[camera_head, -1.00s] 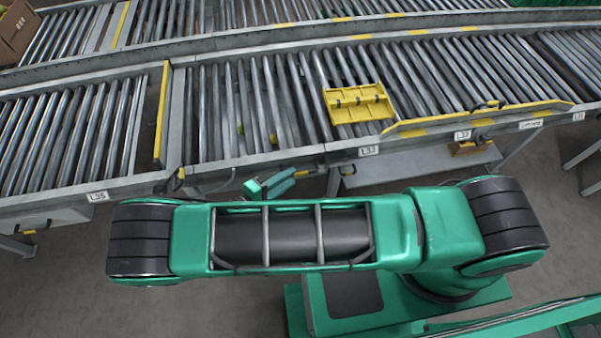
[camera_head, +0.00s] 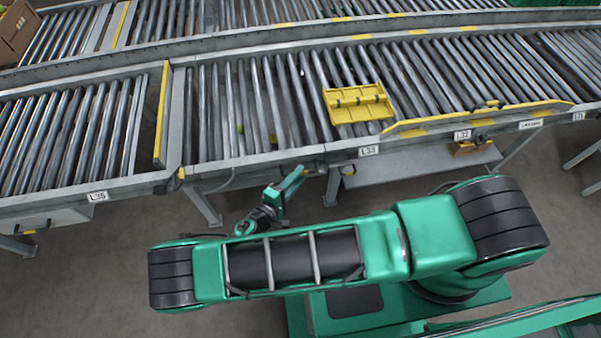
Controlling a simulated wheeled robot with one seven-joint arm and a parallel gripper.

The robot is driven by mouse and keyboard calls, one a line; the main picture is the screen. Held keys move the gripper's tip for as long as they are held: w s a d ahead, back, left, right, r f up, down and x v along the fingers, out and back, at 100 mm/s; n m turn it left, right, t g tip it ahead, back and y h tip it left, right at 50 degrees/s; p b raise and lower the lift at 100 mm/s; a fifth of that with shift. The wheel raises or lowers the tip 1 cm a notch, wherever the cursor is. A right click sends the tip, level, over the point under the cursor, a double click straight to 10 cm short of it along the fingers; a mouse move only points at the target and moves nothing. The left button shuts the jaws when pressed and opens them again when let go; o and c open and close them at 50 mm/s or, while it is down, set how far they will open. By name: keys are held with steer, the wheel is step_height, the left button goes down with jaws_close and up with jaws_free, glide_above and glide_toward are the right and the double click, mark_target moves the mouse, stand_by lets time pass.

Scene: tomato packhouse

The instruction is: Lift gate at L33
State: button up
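The L33 label (camera_head: 369,151) is on the front rail of the near roller conveyor. Just behind it, a yellow ribbed panel (camera_head: 358,103) lies over the rollers, nearly flat or slightly tilted; I cannot tell its exact angle. It appears to be the gate at L33. My gripper (camera_head: 297,177) is in front of the conveyor, left of the L33 label, close to the front rail and apart from the yellow panel. Its fingers are small and seen edge-on, so their opening does not show. My green arm crosses the foreground.
A yellow guard rail (camera_head: 480,118) runs right from L33 past L32. A yellow upright plate (camera_head: 162,115) stands at the joint near L35. Conveyor legs (camera_head: 208,207) stand below the rail. A cardboard box (camera_head: 16,30) is at upper left. The rollers left of the panel look mostly clear.

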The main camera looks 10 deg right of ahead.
steer(key=shift+x, duration=1.15)
jaws_close()
